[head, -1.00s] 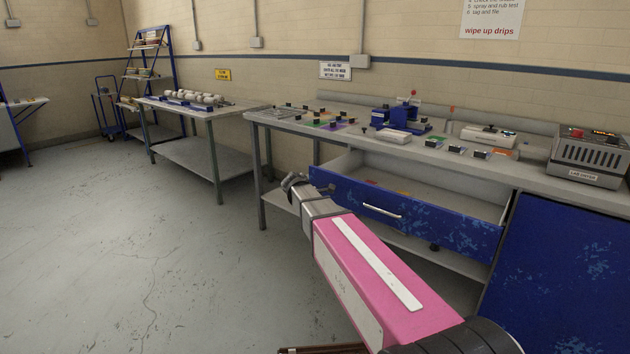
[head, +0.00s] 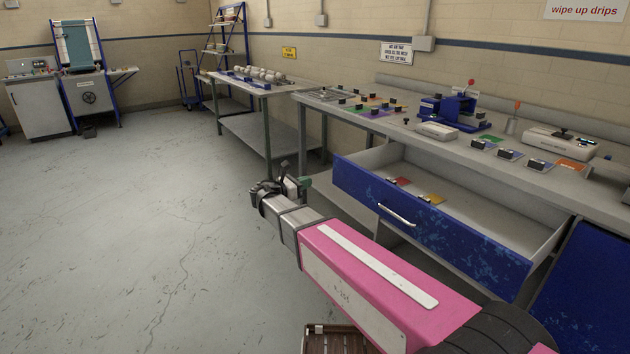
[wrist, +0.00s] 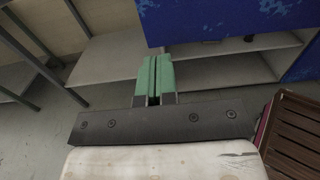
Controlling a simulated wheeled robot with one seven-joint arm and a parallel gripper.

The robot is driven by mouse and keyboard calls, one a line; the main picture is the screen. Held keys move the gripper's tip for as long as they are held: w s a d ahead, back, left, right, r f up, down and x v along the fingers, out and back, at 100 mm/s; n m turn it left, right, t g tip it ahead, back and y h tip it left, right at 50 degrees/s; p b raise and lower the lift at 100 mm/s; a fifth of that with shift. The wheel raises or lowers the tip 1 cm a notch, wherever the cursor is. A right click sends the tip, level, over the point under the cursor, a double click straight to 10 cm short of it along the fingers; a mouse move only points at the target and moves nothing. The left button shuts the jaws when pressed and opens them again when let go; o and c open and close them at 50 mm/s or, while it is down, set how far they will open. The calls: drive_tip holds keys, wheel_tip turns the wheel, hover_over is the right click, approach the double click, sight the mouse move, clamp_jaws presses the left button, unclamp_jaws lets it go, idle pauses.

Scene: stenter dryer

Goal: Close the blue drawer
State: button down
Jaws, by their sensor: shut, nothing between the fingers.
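The blue drawer (head: 440,232) stands pulled out under the long grey bench in the head view. Its front has a pale bar handle (head: 397,215) and worn paint. A red and a yellow card lie inside it. My gripper (head: 304,183) is left of the drawer front and apart from it, with part of it hidden behind my wrist. In the wrist view its green fingers (wrist: 155,75) are together and empty. The lower edge of the blue drawer front (wrist: 190,20) shows above them, and the handle is out of that view.
The grey bench (head: 385,129) above the drawer carries swatches, a blue press and a scale. A second table (head: 238,88) stands further left. A brown slatted crate (head: 335,341) is on the floor near me. The floor at left is clear.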

sight(338, 172)
drive_tip(key=x, duration=1.2)
drive_tip(key=shift+d, duration=0.2)
drive_tip(key=shift+w, duration=0.1)
drive_tip(key=x, duration=2.9)
drive_tip(key=shift+w+d+f, duration=0.1)
drive_tip(key=shift+w+d, duration=0.1)
drive_tip(key=shift+w+d, duration=0.1)
